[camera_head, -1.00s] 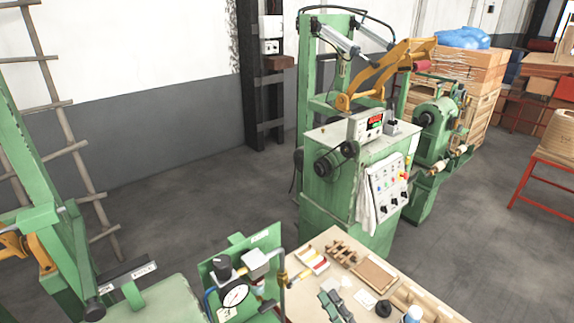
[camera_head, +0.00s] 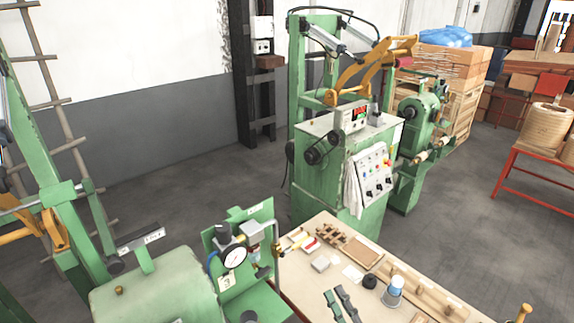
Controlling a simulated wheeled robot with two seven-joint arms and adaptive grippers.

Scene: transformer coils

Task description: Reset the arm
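My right gripper (camera_head: 333,293) shows at the bottom, over the worktable (camera_head: 300,275). Its two dark fingers lie side by side with a gap between them, and I see nothing held. The rest of that arm is below the frame. My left gripper is not in view.
The worktable carries wooden pieces (camera_head: 331,234), a white block (camera_head: 320,263), a black ring (camera_head: 370,281) and a white-and-blue bottle (camera_head: 394,289). A green winding machine (camera_head: 325,185) stands behind. A gauge (camera_head: 234,257) on green equipment is close left. A red stand (camera_head: 535,188) is right.

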